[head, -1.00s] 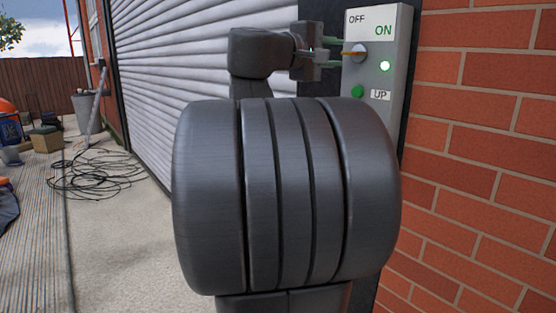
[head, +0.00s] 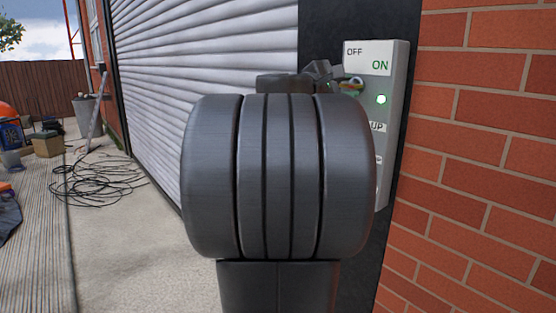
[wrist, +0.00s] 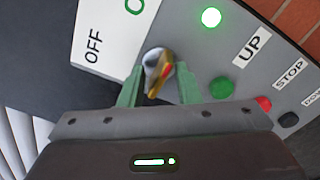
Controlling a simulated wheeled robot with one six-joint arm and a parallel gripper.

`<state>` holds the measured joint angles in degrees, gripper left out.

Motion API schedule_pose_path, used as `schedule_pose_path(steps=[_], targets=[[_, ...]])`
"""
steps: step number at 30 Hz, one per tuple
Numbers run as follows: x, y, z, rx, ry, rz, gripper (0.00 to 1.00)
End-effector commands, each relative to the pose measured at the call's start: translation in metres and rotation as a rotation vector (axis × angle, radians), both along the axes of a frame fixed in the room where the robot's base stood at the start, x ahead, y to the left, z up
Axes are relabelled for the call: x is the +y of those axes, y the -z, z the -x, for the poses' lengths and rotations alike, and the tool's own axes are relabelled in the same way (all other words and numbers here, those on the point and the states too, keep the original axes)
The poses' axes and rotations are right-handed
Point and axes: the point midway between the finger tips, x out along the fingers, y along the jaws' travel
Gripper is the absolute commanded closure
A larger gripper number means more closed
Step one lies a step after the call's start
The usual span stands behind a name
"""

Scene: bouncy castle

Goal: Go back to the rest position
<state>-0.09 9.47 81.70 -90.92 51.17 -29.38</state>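My gripper (wrist: 160,76) shows in the wrist view with its two green fingers apart, one on each side of the rotary switch (wrist: 158,71). It is open, with nothing seen held. In the head view the switch (head: 354,83) sits on the grey control panel (head: 396,100), below the OFF and ON labels. The panel's light (head: 381,99) glows green. My own arm hides most of my gripper and the panel's lower left there.
The wrist view shows a green UP button (wrist: 221,87), a red STOP button (wrist: 264,103) and a black button (wrist: 289,120). A brick wall (head: 480,150) stands right of the panel, a roller shutter (head: 210,60) left. Black cable (head: 95,180) lies coiled on the ground.

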Motion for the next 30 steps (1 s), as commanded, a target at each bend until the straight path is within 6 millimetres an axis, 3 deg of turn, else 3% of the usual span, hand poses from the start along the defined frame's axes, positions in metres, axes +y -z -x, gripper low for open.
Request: schedule_pose_path(steps=[15, 30], targets=[[0.0002, -0.0032, -0.0001, 0.236, -0.001, 0.190, 0.70], [0.0001, 0.0003, 0.0000, 0.272, 0.000, 0.219, 0.70]])
